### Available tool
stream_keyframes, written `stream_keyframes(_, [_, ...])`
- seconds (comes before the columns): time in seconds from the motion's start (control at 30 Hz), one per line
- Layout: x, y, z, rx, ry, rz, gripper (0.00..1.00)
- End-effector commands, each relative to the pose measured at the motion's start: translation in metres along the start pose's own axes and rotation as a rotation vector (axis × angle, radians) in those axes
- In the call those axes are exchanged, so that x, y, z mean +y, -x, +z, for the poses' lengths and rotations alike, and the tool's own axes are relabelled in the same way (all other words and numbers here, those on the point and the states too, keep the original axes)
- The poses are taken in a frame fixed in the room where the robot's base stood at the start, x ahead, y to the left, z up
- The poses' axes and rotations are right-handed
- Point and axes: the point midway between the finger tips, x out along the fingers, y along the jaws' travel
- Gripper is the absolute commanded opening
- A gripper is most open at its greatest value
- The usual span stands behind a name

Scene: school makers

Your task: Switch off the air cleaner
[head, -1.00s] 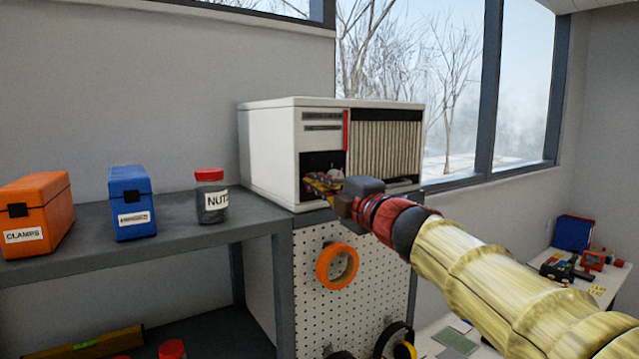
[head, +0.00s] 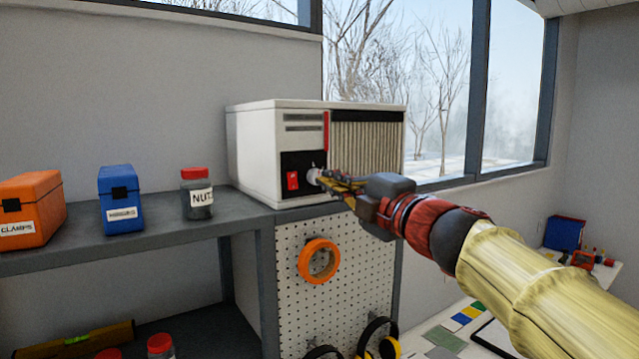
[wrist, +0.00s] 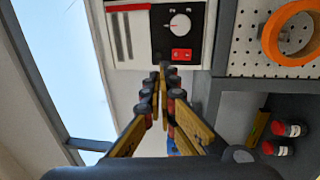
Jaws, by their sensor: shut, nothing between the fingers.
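The air cleaner (head: 262,150) is a white box with a pleated filter front, standing on top of a cabinet below the window. Its black control panel carries a red rocker switch (head: 293,180) and a round white knob (head: 312,176) beside it. In the wrist view the red switch (wrist: 181,55) and the white knob (wrist: 180,25) both show on the panel. My gripper (head: 326,178) is shut and empty, its tips in front of the panel near the knob. In the wrist view my fingertips (wrist: 165,70) point just below and left of the switch. I cannot tell the remaining gap.
An orange box (head: 32,210), a blue box (head: 122,200) and a red-lidded NUTS jar (head: 197,195) stand on the shelf to the left. An orange tape roll (head: 319,261) hangs on the pegboard (head: 290,300) below. A wall and window lie behind.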

Motion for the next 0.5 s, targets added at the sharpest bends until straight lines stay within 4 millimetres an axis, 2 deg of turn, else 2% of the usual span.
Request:
stream_keyframes(0.2, [0.003, 0.018, 0.001, 0.0, -0.001, -0.002, 0.0])
stream_keyframes(0.5, [0.003, 0.02, 0.0, 0.001, -0.001, -0.002, 0.0])
